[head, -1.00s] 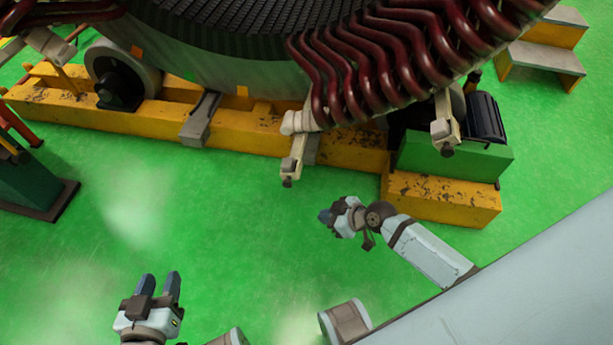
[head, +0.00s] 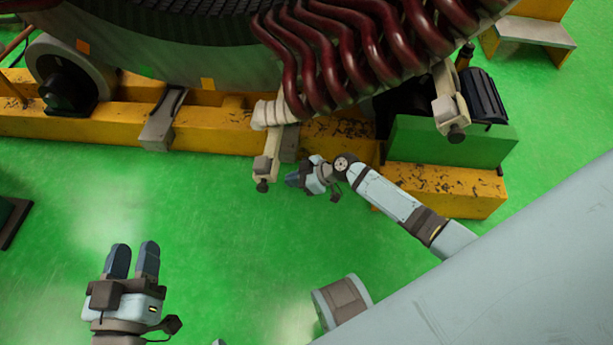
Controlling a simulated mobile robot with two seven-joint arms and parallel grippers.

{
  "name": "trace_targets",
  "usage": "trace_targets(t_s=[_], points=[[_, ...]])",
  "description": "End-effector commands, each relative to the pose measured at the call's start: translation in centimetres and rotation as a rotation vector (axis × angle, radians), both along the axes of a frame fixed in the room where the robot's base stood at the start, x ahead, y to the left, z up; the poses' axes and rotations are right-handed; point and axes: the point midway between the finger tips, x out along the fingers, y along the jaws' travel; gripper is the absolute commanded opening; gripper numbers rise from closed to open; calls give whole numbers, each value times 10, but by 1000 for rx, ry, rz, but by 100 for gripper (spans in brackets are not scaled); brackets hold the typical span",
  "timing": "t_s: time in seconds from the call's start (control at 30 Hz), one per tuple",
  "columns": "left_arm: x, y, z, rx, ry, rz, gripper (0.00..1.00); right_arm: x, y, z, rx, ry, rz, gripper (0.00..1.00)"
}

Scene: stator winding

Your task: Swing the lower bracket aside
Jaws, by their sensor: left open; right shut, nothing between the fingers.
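A pale bracket (head: 272,152) with a dark knob at its end hangs below the white-wrapped coil end, in front of the yellow beam. A second similar bracket (head: 447,98) hangs further right, by the green block. The first sits lower in the picture. My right gripper (head: 292,180) is shut and empty, just right of the first bracket's knobbed end. It looks close to it, but I cannot tell whether they touch. My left gripper (head: 132,258) is open and empty over the green floor at lower left, its fingers pointing up in the picture.
Dark red coils (head: 340,55) curve along the big stator (head: 200,50) above. A yellow beam (head: 220,130) and a green block (head: 420,143) stand behind my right arm. Yellow-sided steps (head: 535,32) are at top right. The green floor around my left gripper is clear.

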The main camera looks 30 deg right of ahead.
Motion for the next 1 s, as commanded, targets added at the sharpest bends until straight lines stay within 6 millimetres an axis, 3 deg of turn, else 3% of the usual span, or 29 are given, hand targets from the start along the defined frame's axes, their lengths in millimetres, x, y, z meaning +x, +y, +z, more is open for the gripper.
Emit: trace_targets(t_s=[0.13,0.33,0.63,1.0], points=[[0,-4,9,-32,-51,-11,43,16,23,-17,2,-1,0,0],[-1,-8,20,-66,-100,-24,43,28,41,-30,0,1,-1,0],[-3,-8,30,-83,-126,-28,43,32,46,-34,-1,0,-1,0],[-2,-9,26,-80,-120,-30,43,34,50,-36,-1,-1,-8,0]])
